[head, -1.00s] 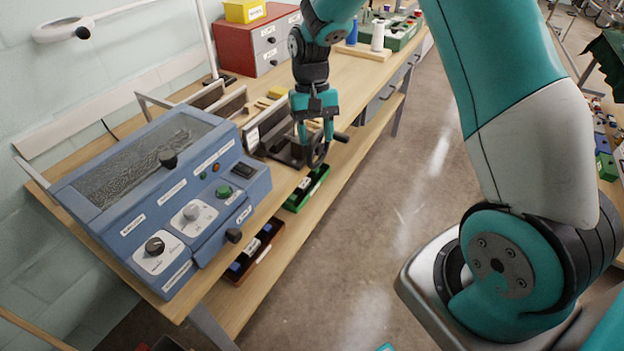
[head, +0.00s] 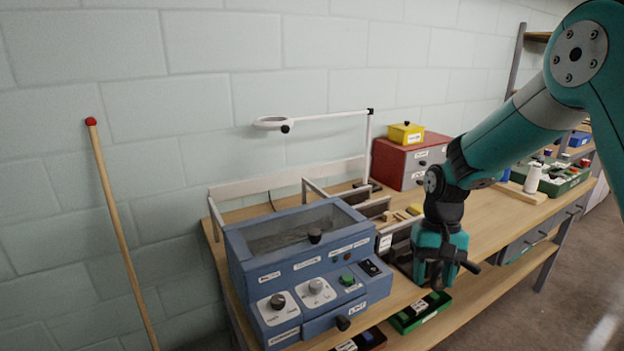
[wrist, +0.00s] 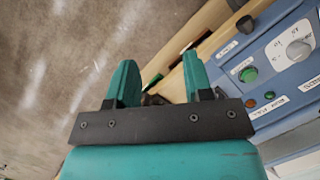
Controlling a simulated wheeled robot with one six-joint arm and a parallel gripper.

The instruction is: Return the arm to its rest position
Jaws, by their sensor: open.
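My gripper (head: 436,283) hangs pointing down at the front edge of the workbench (head: 492,217), just right of the blue machine (head: 305,265). In the wrist view, my gripper (wrist: 160,82) shows two teal fingers spread apart with nothing held between them. Beyond the fingers are the concrete floor (wrist: 60,60) and the bench's wooden edge. The blue machine also shows at the right of the wrist view (wrist: 252,62), with its knobs and a green button. My teal arm reaches in from the upper right of the head view.
A dark vise-like frame stands behind my gripper. A red cabinet (head: 393,165) with a yellow box (head: 406,133) stands farther back. A white lamp (head: 330,118) arches over the bench. A green tray (head: 420,312) lies on the lower shelf. A red-tipped pole (head: 115,215) leans at left.

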